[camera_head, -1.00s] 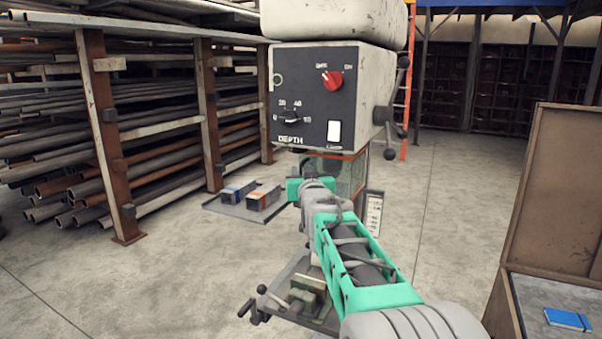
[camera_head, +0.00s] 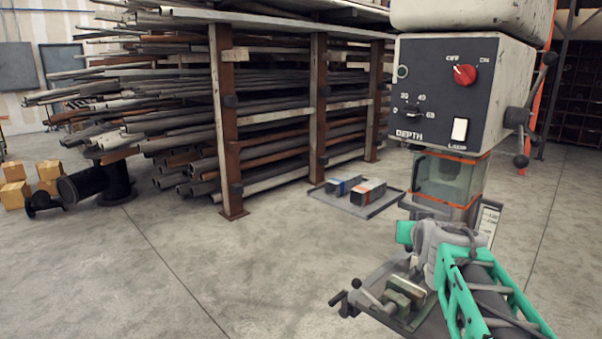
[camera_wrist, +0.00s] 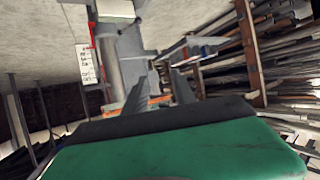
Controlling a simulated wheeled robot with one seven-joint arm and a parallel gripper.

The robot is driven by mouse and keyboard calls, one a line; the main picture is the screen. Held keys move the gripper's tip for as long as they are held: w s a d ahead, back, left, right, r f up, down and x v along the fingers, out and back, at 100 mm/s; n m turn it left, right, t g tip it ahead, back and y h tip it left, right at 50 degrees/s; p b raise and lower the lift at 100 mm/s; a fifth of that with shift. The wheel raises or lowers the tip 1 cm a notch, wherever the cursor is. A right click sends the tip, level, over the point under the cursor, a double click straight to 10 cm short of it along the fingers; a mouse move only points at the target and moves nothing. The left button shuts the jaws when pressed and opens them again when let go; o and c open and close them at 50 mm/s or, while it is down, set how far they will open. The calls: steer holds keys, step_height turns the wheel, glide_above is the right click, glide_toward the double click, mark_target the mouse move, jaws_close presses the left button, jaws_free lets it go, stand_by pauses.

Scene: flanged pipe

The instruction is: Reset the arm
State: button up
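My gripper (camera_wrist: 158,82) shows in the wrist view as two dark fingers with a clear gap between them. It is open, and I see nothing held in the gap. In the head view my green and grey arm reaches in from the lower right, in front of the drill press (camera_head: 455,100); the fingers are hidden there. The drill press has a dark panel with a red knob and a "DEPTH" dial. A vise (camera_head: 405,292) sits low beside my arm. The black flanged pipe (camera_head: 85,184) lies on the floor at far left, well away from my gripper.
A rack of long pipes (camera_head: 228,125) stands at the back. A flat tray (camera_head: 330,199) with two small blocks lies on the floor between rack and press. Cardboard boxes (camera_head: 14,194) stand at far left. The floor (camera_head: 200,270) in the left foreground is clear.

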steer(key=s+a+f+g+y, duration=0.1)
steer(key=s+a+f+g, duration=0.35)
steer(key=s+f, duration=0.5)
steer(key=s+a+f+g+y, duration=0.25)
steer(key=s+f+g, duration=0.25)
steer(key=s+f, duration=0.45)
steer(key=s+a+n+g+p, duration=0.1)
steer(key=s+a+p, duration=0.3)
steer(key=s, duration=0.5)
steer(key=a+r+n+t+p, duration=0.1)
steer(key=a+r+n, duration=0.1)
steer(key=a+r, duration=0.4)
steer(key=shift+a+n+p, duration=0.3)
steer(key=shift+a+p, duration=0.1)
steer(key=shift+a, duration=0.1)
steer(key=shift+a, duration=0.1)
